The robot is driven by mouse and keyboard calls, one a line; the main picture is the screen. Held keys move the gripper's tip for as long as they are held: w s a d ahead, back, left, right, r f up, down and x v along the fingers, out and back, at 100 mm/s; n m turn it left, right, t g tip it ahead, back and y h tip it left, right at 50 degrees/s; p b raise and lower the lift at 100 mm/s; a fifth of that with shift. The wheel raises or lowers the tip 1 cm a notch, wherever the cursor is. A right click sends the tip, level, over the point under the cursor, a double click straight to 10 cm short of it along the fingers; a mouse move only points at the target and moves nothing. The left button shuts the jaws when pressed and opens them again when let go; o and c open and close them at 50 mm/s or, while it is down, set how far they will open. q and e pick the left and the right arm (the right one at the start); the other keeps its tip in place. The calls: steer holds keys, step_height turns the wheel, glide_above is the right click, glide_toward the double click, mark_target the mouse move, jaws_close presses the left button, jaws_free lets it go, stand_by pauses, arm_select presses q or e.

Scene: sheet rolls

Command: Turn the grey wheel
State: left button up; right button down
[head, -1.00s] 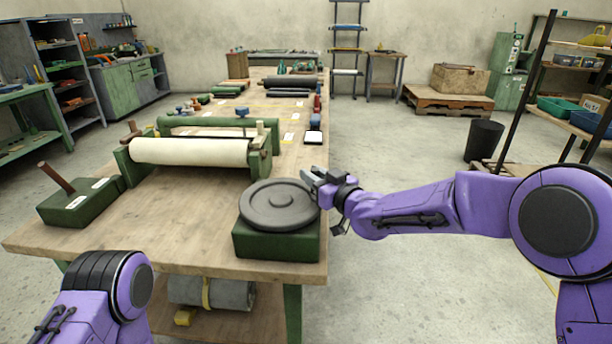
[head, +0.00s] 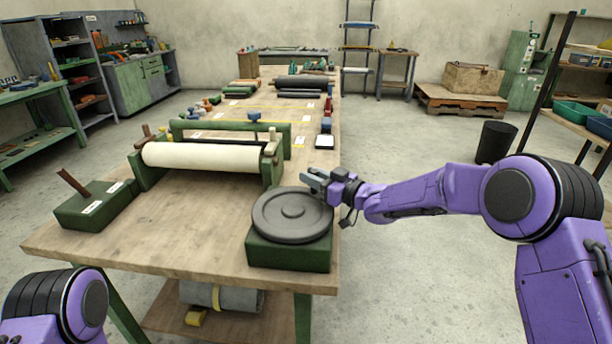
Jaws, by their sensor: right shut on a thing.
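The grey wheel (head: 290,222) is a flat disc with a raised hub, lying level on a green block (head: 288,254) at the near right corner of the workbench. My right gripper (head: 312,181) is at the far right edge of the wheel's rim and is shut on it; the exact contact of the fingers is small in the view. My left arm shows only at the lower left corner, and its gripper is out of view.
The wooden workbench (head: 190,238) carries a cream roller (head: 215,157) in a green frame and a green box with a lever (head: 92,205) at left. A black bin (head: 495,142) stands on the floor at right. Clear floor lies right of the bench.

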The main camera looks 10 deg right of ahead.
steer(key=shift+w+a+r, duration=0.1)
steer(key=shift+w+a, duration=0.1)
stand_by(0.3)
steer(key=c, duration=1.1)
jaws_free()
steer(key=b+v, duration=0.1)
steer(key=v, duration=0.9)
steer(key=shift+s+d, duration=0.1)
steer(key=shift+s, duration=0.15)
